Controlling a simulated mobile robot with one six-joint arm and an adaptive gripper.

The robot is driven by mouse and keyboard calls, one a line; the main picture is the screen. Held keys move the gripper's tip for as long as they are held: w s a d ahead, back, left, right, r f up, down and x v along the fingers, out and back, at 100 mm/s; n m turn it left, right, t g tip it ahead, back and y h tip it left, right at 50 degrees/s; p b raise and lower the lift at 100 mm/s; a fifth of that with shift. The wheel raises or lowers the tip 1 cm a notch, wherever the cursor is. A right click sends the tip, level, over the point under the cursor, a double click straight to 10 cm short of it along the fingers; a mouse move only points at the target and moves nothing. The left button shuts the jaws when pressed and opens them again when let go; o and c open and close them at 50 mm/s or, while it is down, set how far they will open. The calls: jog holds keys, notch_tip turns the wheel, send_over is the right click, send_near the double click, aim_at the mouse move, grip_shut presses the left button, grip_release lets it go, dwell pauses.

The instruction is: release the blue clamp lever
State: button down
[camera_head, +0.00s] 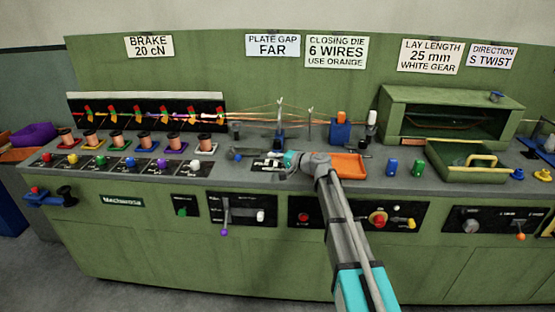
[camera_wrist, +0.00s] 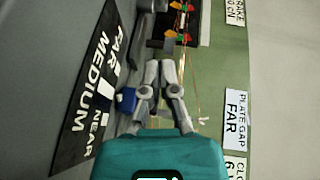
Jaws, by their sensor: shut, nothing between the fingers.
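A small blue part (camera_wrist: 126,100), which may be the clamp lever, sits at the edge of the black plate (camera_wrist: 82,95) marked FAR, MEDIUM and NEAR. In the head view a dark blue piece (camera_head: 279,143) stands at the foot of a thin post behind that plate; I cannot tell if it is the same part. My gripper (camera_wrist: 162,70) is shut and empty, just right of the blue part in the wrist view. In the head view my gripper (camera_head: 287,161) is low over the bench by the plate. Whether it touches the blue part cannot be told.
An orange tray (camera_head: 349,165) lies right of my gripper. A blue block with an orange top (camera_head: 340,130) stands behind it. Thin wires run from the copper spools (camera_head: 204,142) on the left. A green open box (camera_head: 450,116) is at the right. A PLATE GAP FAR sign (camera_head: 272,45) hangs above.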

aim_at(235, 154)
jog(key=x, duration=0.7)
jog(key=shift+d+b, duration=0.1)
jog(key=shift+b, duration=0.3)
jog(key=shift+s+a+f, duration=0.1)
jog(key=shift+s+a, duration=0.15)
jog(key=shift+a, duration=0.25)
jog(key=shift+s+a+f, duration=0.1)
jog(key=shift+s+a, duration=0.15)
jog(key=shift+a, duration=0.2)
jog(key=shift+s+a+f+b, duration=0.1)
jog(key=shift+s+a+b, duration=0.2)
jog(key=shift+a, duration=0.45)
jog(key=shift+d+t, duration=0.15)
jog(key=shift+t, duration=0.15)
